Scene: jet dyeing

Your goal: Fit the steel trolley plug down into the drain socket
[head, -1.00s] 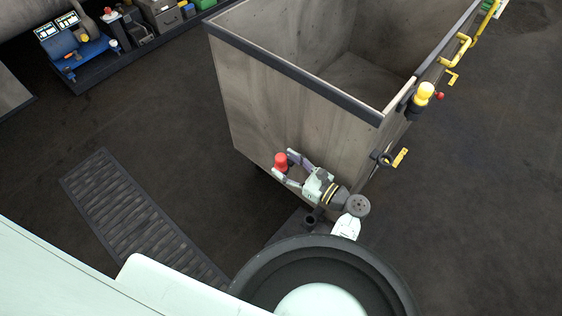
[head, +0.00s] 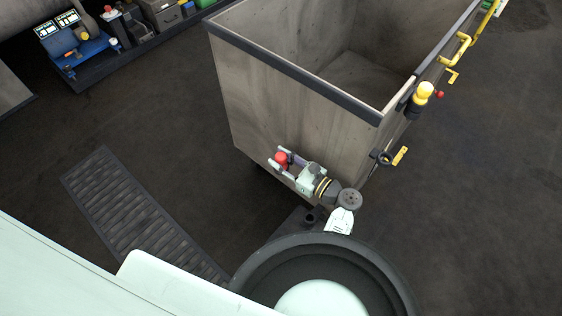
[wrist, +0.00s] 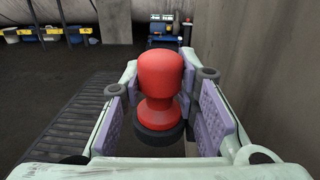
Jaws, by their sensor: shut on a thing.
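The plug has a red rounded head (head: 281,159) above a narrower neck and a dark ring-shaped base, best seen in the wrist view (wrist: 160,85). It stands upright by the lower front wall of the steel trolley (head: 300,110). My gripper (head: 284,158) is shut on the plug, one purple-padded finger on each side of it. The plug's underside is hidden, so I cannot tell what it rests on. A dark plate with a round hole (head: 310,217), which may be the drain socket, lies below my wrist, apart from the plug.
A slatted floor grate (head: 140,215) lies to the left. Yellow-topped fittings (head: 424,92) and a yellow rail (head: 463,45) line the trolley's right side. A blue bench (head: 75,50) with small items stands at the back left. The floor between is clear.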

